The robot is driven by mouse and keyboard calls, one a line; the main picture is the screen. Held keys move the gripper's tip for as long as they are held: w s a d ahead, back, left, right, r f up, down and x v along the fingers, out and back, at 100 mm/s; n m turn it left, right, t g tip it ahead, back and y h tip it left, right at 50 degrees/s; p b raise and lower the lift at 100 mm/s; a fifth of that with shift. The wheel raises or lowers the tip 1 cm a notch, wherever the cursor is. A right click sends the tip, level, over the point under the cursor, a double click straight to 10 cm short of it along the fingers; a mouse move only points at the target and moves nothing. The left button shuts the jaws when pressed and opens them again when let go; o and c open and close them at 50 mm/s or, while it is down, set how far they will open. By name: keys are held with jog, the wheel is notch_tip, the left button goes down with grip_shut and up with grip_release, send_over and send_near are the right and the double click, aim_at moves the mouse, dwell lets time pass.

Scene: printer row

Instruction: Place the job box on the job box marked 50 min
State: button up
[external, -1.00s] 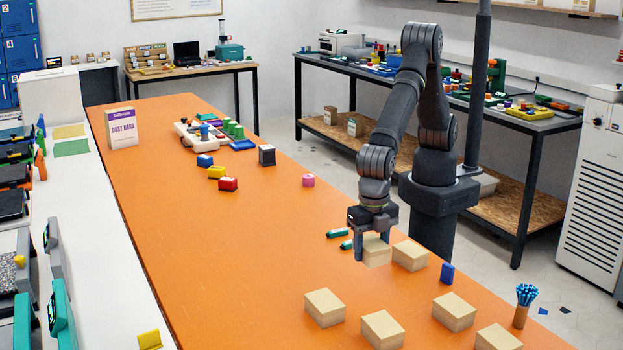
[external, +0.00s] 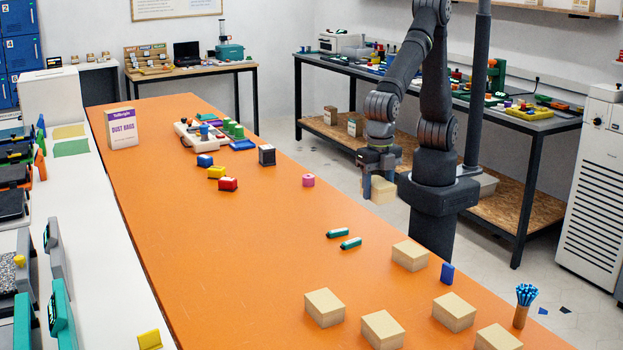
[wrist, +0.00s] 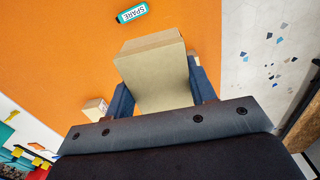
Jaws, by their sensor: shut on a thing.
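My gripper (external: 381,188) is shut on a tan job box (external: 383,192), held up in the air at the table's far right side, near my arm's base. In the wrist view the held box (wrist: 152,78) sits between the two fingers. Several similar tan job boxes rest apart on the orange table: one near the right edge (external: 410,256), one at front left (external: 325,308), one at front middle (external: 382,330), one at right (external: 454,312) and one at the bottom edge (external: 497,338). No time marking is readable on any, so I cannot tell which is 50 min.
A pink piece (external: 308,180) lies farther back. The table's middle is clear.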

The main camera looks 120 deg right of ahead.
jog(key=shift+s+d+r, duration=0.1)
jog(key=shift+s+d, duration=0.15)
jog(key=shift+s, duration=0.25)
jog(key=shift+s+d+r, duration=0.1)
jog(key=shift+s+d, duration=0.15)
jog(key=shift+s, duration=0.2)
jog(key=shift+s+a+f, duration=0.2)
jog(key=shift+a+f, duration=0.05)
send_over(411, 249)
notch_tip(411, 249, down, 7)
jog(key=shift+r, duration=0.2)
jog(key=shift+f, duration=1.95)
jog(key=shift+f, duration=0.15)
jog(key=o, duration=1)
notch_tip(411, 249, up, 12)
jog(key=shift+r, duration=0.15)
